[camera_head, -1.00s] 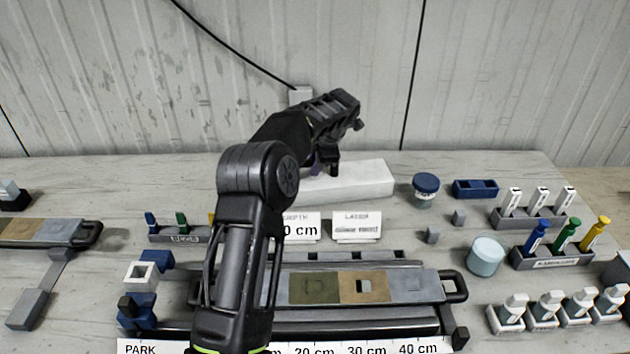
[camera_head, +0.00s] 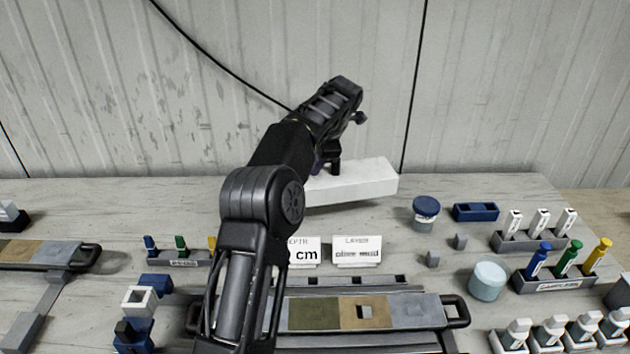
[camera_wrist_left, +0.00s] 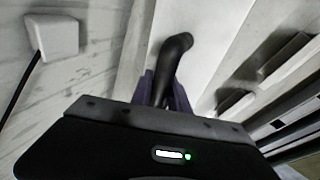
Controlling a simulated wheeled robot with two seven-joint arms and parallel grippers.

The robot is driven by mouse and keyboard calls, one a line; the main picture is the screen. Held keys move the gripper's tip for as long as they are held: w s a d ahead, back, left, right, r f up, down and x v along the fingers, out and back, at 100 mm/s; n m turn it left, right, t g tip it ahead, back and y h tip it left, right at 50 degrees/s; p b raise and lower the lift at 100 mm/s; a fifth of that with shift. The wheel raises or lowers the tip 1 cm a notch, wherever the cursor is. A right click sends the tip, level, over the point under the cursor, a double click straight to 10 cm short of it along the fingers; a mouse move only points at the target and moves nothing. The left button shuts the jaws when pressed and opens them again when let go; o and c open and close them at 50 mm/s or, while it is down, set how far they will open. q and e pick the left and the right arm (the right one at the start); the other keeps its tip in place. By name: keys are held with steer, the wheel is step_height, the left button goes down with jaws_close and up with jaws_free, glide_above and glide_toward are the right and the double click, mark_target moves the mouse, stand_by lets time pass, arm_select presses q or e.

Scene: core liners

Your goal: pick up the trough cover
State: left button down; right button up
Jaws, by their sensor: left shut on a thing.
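The trough cover (camera_head: 365,182) is a long white block at the back of the bench, near the wall. My left gripper (camera_head: 326,167) is at its left part, with the arm reaching over the bench from the front. In the left wrist view, the dark purple fingers (camera_wrist_left: 162,92) are shut on a black curved handle (camera_wrist_left: 176,48) above the white cover surface (camera_wrist_left: 215,40). The cover looks raised off the bench; its left end is hidden behind my arm. My right gripper is not in view.
Two label cards (camera_head: 356,251) stand in front of the cover. A core tray (camera_head: 410,312) lies in front of them. A blue-lidded jar (camera_head: 425,211), a blue block (camera_head: 475,212) and vial racks (camera_head: 560,285) stand to the right. A grey wall box (camera_wrist_left: 52,36) shows in the wrist view.

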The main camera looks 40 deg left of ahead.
arm_select(q)
steer(key=shift+r, duration=1.1)
steer(key=shift+f, duration=0.1)
